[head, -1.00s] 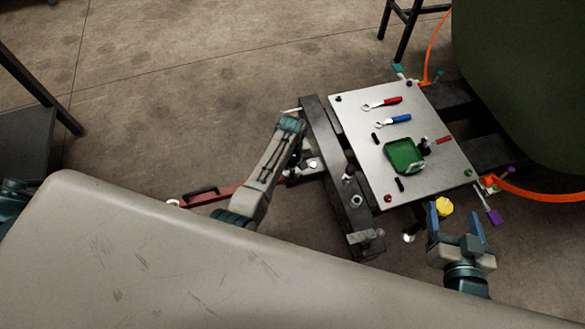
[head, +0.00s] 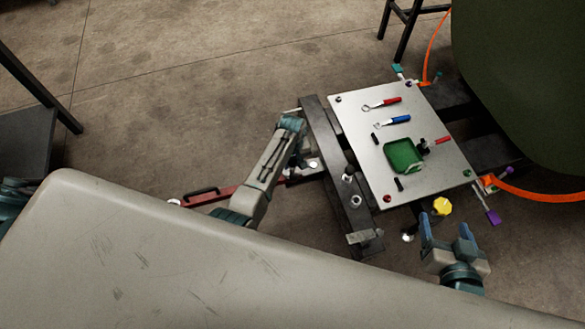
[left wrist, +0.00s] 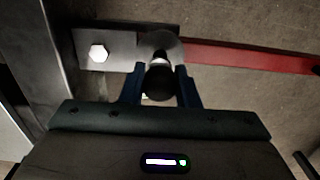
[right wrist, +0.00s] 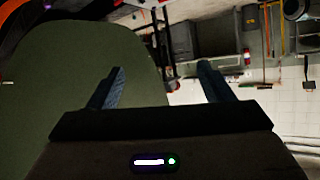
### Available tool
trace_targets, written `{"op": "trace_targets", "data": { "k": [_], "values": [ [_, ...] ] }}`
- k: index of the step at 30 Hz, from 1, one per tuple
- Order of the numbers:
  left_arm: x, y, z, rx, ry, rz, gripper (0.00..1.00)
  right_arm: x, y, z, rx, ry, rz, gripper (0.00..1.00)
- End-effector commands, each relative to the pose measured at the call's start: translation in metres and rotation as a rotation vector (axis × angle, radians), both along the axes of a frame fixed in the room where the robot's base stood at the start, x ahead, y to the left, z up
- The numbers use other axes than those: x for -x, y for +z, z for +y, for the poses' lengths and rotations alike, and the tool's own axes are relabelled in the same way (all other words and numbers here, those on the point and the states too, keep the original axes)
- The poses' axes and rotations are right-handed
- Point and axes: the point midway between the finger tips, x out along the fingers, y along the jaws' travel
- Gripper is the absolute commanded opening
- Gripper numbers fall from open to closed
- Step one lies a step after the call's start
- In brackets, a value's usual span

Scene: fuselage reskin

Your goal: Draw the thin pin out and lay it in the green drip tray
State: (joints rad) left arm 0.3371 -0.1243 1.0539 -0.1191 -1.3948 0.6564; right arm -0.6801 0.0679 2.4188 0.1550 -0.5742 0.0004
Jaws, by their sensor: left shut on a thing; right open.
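The green drip tray (head: 404,156) lies on a pale metal panel (head: 353,112) in the head view. In the left wrist view my left gripper (left wrist: 160,75) is shut on a dark round-headed pin (left wrist: 160,82) with a pale collar. The pin is beside a flat bracket with a hex bolt (left wrist: 98,53). The gripper hides part of it, so I cannot tell how deep it sits. In the head view my own arm largely hides this gripper. My right gripper (head: 444,232) is open and empty, in front of the panel's near right corner.
A red bar (head: 215,196) runs left from the bracket, and a dark beam (head: 335,180) stands along the panel's left edge. Red (head: 390,101) and blue (head: 396,120) handled tools lie on the panel. A yellow knob (head: 442,206) and orange hose (head: 540,195) are near the right gripper.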

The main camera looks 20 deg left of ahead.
Motion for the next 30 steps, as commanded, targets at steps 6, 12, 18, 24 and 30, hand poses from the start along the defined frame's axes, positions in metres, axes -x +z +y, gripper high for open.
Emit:
{"op": "trace_targets", "data": {
  "k": [6,12,18,24,30],
  "values": [
    [0.000,0.003,0.000,0.000,0.000,0.000,0.05,0.004,-0.003,0.000,0.003,0.004,0.036,0.73],
    [0.000,0.004,0.000,0.000,0.000,0.000,0.05,0.007,-0.007,0.000,0.007,0.007,0.068,0.73],
    [0.000,0.006,0.000,0.000,0.000,0.000,0.05,0.010,-0.010,0.001,0.011,0.011,0.101,0.73],
    [0.000,0.008,0.000,0.000,0.000,0.000,0.05,0.014,-0.014,0.001,0.015,0.014,0.134,0.73],
    [0.000,0.010,0.000,0.000,0.000,0.000,0.05,0.018,-0.017,0.001,0.018,0.016,0.166,0.73]
  ]
}}
